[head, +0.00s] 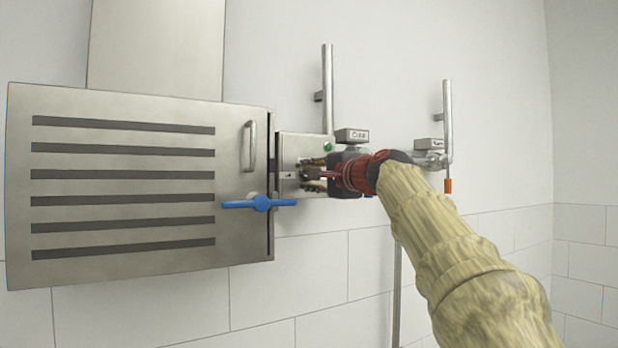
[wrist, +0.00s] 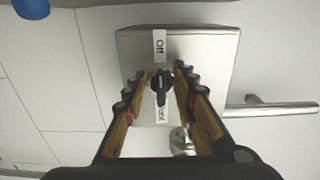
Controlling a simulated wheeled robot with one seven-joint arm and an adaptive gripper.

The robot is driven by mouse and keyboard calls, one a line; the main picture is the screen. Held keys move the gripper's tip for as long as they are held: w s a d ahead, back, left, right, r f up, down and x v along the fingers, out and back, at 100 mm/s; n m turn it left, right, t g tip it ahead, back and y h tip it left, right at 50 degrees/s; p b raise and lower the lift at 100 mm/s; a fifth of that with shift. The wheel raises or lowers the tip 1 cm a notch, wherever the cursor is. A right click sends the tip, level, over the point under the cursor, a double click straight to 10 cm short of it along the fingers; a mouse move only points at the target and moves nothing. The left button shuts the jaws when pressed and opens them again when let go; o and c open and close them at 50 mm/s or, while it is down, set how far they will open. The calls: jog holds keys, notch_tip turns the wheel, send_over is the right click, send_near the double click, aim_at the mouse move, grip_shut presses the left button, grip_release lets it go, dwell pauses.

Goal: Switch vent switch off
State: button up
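The vent switch is a black rotary knob (wrist: 161,88) on a metal box. In the wrist view its narrow grip stands vertical between an "Off" label (wrist: 160,45) above and a "Vent" label (wrist: 162,114) below. My gripper (wrist: 159,76) has its fingers apart, one on each side of the knob, with a visible gap on both sides. How deep the fingertips reach past the knob cannot be told. In the head view my gripper (head: 316,174) is in front of the metal control box (head: 290,150), and the knob cannot be made out there.
A steel cabinet (head: 130,225) with slots and a handle (head: 249,147) stands left of the control box. A green button (head: 328,147) is near the box's top. Vertical pipes (head: 327,90) rise behind my arm.

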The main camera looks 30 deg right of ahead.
jog(key=s, duration=1.2)
jog(key=shift+d, duration=0.2)
notch_tip(320, 180, down, 23)
jog(key=s+d+n+g+h+b, duration=0.1)
jog(key=s+n+g, duration=0.1)
jog(key=n+g, duration=0.3)
jog(key=s+a+f+n+g+b, duration=0.2)
jog(key=s+a+f+n+b, duration=0.2)
jog(key=f, duration=1.1)
jog(key=s+a+f+n+g+b, duration=0.3)
jog(key=s+a+f, duration=0.6)
jog(key=f, duration=0.6)
jog(key=s+a+f+n+g+b, duration=0.2)
jog(key=s+a+f+n+b, duration=0.3)
jog(key=s+f, duration=0.5)
notch_tip(320, 180, down, 6)
jog(key=shift+s+a+f, duration=0.1)
jog(key=shift+s+a, duration=0.2)
jog(key=shift+a, duration=0.55)
